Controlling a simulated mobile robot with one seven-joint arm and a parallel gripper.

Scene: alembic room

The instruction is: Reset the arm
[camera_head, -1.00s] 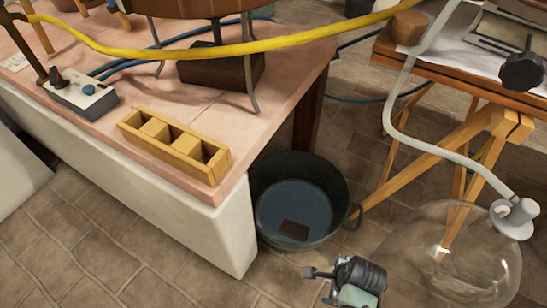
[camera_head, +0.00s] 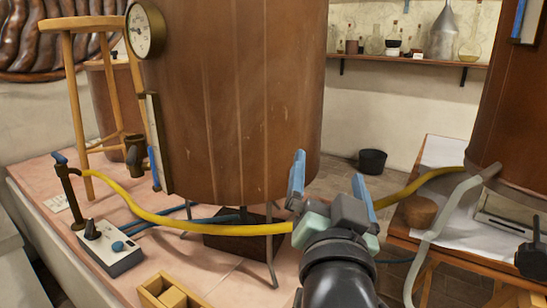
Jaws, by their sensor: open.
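My gripper (camera_head: 330,170) is in the lower middle of the head view, at the end of my dark arm. Its two blue fingers point up and stand apart, with nothing seen between them. It shows in front of the yellow hose (camera_head: 225,227) and overlaps the lower right edge of the large copper vessel (camera_head: 235,95). The hose runs behind the gripper and comes out on its right; I cannot tell whether they touch.
The pink-topped bench (camera_head: 215,285) bears a switch box (camera_head: 110,247), a wooden stool (camera_head: 75,95) and a wooden rack (camera_head: 165,292). A dark bucket (camera_head: 372,161) stands on the floor behind.

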